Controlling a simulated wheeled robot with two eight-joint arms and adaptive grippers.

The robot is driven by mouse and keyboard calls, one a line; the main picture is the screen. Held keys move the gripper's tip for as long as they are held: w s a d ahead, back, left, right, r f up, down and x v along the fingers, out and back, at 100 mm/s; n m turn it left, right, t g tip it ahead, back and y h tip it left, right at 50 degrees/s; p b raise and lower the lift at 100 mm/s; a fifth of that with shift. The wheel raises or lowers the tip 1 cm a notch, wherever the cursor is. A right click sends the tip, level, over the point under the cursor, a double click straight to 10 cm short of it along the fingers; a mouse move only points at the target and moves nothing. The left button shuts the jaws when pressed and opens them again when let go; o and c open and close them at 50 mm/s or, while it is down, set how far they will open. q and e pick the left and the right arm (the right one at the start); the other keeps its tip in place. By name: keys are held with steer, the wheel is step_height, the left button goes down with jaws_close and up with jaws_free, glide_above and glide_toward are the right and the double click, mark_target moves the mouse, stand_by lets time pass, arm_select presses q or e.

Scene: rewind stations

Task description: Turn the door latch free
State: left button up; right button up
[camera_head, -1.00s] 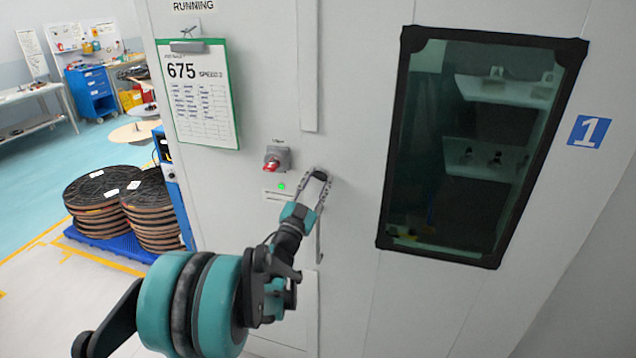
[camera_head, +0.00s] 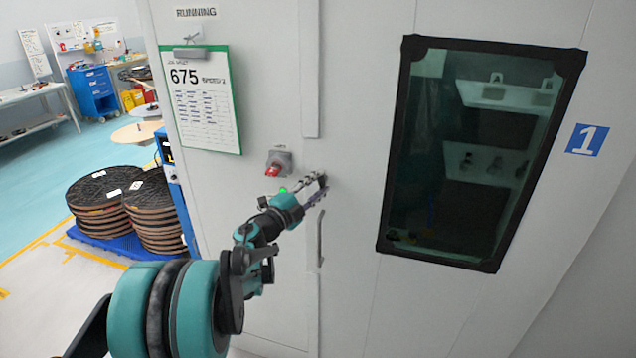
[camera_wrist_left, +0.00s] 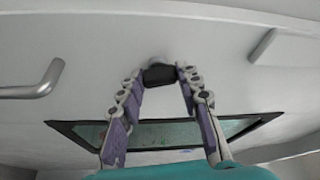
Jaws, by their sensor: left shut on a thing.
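The door latch is a small dark knob (camera_head: 322,180) on the white cabinet door, right of the red switch. In the left wrist view the dark latch (camera_wrist_left: 159,74) sits between my fingertips. My left gripper (camera_head: 318,184) reaches it from the lower left and is shut on it, with its fingers partly covering it. The door (camera_head: 345,270) looks closed. A vertical grey handle (camera_head: 320,238) is below the latch, and it also shows in the left wrist view (camera_wrist_left: 38,85). My right gripper is out of view.
A red switch (camera_head: 273,170) and a green light (camera_head: 283,190) are left of my gripper. A dark-framed window (camera_head: 396,150) is to the right. A clipboard (camera_head: 236,120) hangs upper left.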

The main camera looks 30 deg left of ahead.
arm_select(q)
steer(key=shift+r+m+g+p, duration=0.1)
steer(key=shift+m+g+p, duration=0.5)
steer(key=shift+m, duration=1)
steer(key=o, duration=1.2)
steer(key=shift+c, duration=0.2)
steer(key=s+a, duration=0.1)
steer(key=s, duration=1.1)
steer(key=shift+a, duration=0.4)
